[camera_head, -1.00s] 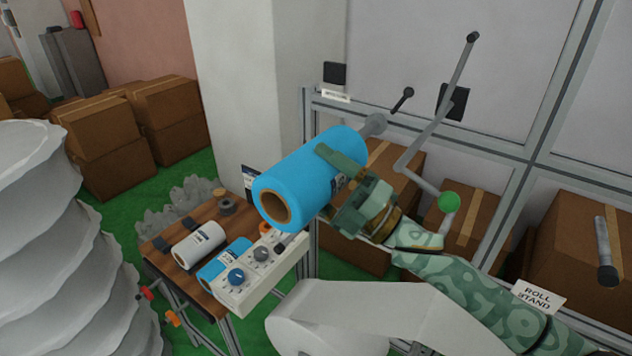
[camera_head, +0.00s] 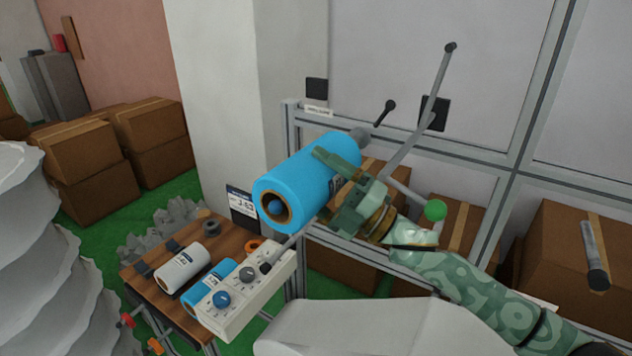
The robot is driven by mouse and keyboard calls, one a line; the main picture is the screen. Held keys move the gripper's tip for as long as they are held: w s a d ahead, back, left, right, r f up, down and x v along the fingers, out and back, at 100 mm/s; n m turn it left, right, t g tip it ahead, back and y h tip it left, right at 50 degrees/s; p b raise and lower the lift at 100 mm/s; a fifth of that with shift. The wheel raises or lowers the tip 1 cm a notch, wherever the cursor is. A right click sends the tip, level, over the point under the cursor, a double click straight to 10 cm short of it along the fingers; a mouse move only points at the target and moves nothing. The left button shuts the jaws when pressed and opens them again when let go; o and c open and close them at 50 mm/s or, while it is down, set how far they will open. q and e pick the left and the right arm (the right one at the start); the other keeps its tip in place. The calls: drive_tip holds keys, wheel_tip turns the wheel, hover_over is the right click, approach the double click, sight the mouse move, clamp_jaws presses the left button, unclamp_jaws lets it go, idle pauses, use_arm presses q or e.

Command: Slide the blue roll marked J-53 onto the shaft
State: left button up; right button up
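A large blue roll (camera_head: 295,185) with a brown core is held up in front of the metal frame. My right gripper (camera_head: 330,184) is shut around its side, with one finger lying over the top. The gripper hides most of the roll's label, so I cannot read its mark. A grey shaft hub (camera_head: 360,135) shows right behind the roll's far end. A dark round end (camera_head: 277,209) shows inside the near core opening and looks like the shaft tip, so the roll appears to be around the shaft. My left gripper is not in view.
A wooden table (camera_head: 150,295) below left carries a white roll (camera_head: 182,268), a smaller blue roll (camera_head: 208,284) and a box with knobs (camera_head: 245,292). A bent crank with a green ball (camera_head: 435,210) stands right of the roll. White web material (camera_head: 360,330) lies below my arm.

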drive_tip(key=shift+w, duration=0.15)
drive_tip(key=shift+w+d+b, duration=0.55)
drive_tip(key=shift+w+b, duration=0.05)
drive_tip(key=shift+w, duration=0.1)
drive_tip(key=shift+w+d+b, duration=0.5)
drive_tip(key=shift+w+b, duration=0.05)
drive_tip(key=shift+w, duration=0.15)
drive_tip(key=shift+w+d+b, duration=0.3)
drive_tip(key=shift+w+d, duration=0.05)
drive_tip(key=shift+w, duration=0.2)
drive_tip(key=shift+w+d+b, duration=0.35)
drive_tip(key=shift+w+b, duration=0.2)
drive_tip(key=shift+w+d, duration=0.25)
drive_tip(key=shift+w, duration=0.15)
drive_tip(key=shift+w+d+b, duration=0.2)
drive_tip(key=shift+w+b, duration=0.05)
drive_tip(key=shift+b, duration=0.2)
drive_tip(key=shift+f+b, duration=0.45)
drive_tip(key=shift+f, duration=0.05)
